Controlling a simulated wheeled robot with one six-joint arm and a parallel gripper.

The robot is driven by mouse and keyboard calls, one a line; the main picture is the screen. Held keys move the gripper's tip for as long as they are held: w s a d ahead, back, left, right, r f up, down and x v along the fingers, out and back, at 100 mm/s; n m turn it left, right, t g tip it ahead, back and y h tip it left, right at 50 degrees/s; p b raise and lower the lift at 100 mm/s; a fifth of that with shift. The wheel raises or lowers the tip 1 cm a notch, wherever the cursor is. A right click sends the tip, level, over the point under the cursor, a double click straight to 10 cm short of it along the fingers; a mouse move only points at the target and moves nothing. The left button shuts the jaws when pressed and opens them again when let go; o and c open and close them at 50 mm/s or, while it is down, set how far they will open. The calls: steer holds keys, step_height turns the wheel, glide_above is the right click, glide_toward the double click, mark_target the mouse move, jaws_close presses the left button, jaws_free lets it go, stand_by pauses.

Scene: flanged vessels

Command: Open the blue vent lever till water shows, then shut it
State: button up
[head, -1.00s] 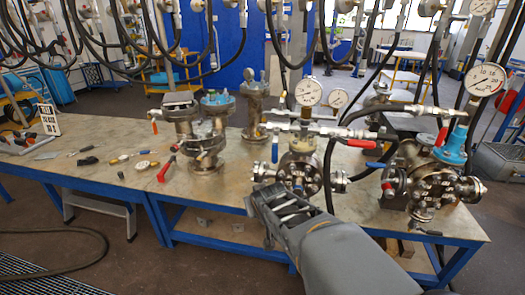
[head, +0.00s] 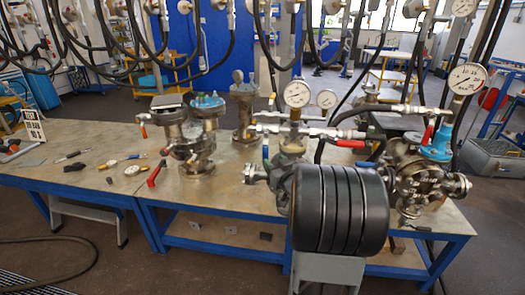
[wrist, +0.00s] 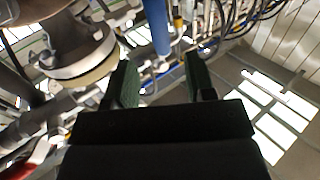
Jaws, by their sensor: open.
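The blue vent lever (head: 266,150) hangs down at the left side of the middle flanged vessel, below the gauge pipework. In the wrist view a blue handle (wrist: 157,28), which looks like this lever, stands beyond the fingertips, roughly in line with the gap. My gripper (wrist: 163,75) is open, with its two dark green fingers apart and nothing visible between them. No water can be made out.
A pale flange (wrist: 78,50) is close on the left in the wrist view. A red lever (head: 350,144) and pressure gauge (head: 297,93) sit above the middle vessel. Another vessel (head: 415,170) stands right. The workbench (head: 225,195) has loose tools at left.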

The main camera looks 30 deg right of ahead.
mark_target(267, 154)
steer(key=w, duration=0.3)
steer(key=w+d+p, duration=0.1)
steer(key=w, duration=0.5)
steer(key=shift+w+d, duration=0.1)
steer(key=shift+d, duration=0.2)
jaws_close()
